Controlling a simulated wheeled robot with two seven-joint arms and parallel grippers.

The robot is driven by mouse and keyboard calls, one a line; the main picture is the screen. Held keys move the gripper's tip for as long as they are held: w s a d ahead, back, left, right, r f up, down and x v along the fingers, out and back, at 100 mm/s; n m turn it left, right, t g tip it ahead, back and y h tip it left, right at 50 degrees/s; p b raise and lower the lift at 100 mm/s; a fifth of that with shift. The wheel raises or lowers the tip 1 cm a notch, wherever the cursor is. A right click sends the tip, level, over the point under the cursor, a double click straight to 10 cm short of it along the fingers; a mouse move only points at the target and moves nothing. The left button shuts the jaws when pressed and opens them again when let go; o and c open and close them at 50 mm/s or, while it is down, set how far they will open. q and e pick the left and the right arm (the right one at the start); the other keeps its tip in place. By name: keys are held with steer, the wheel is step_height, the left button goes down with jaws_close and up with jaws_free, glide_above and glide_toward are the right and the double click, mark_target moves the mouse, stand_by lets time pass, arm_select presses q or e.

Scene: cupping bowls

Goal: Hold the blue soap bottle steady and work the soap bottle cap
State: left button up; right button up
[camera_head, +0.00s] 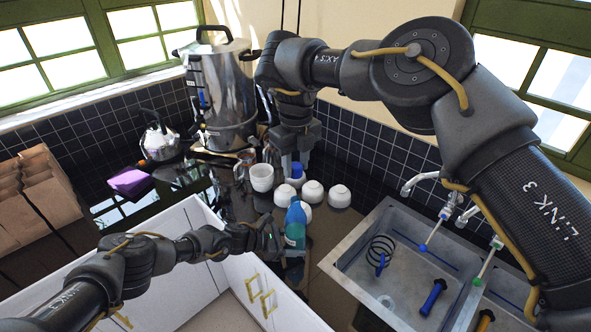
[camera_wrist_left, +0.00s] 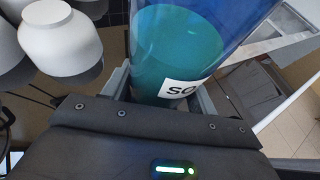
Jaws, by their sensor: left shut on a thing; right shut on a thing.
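The blue soap bottle (camera_head: 295,228) stands upright at the counter's front edge, beside the sink. My left gripper (camera_head: 272,240) is shut around it from the left. In the left wrist view the bottle (camera_wrist_left: 180,45) is see-through blue with teal soap and a white label reading "SO"; it sits between the fingers of my left gripper (camera_wrist_left: 162,97). My right gripper (camera_head: 292,165) points down above and behind the bottle. It is shut on the blue soap bottle cap (camera_head: 297,171), which looks apart from the bottle's top. The cap's contact with the fingers is partly hidden.
White bowls (camera_head: 312,191) and a white cup (camera_head: 261,177) stand close behind the bottle. The sink (camera_head: 400,270) lies to the right.

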steer(key=shift+r, duration=0.25)
stand_by(0.3)
steer(key=d+r, duration=0.6)
stand_by(0.4)
steer(key=shift+c, duration=0.2)
arm_select(q)
steer(key=o, duration=1.3)
steer(key=shift+o, duration=0.2)
steer(key=v, duration=1.2)
steer(key=shift+w, duration=0.1)
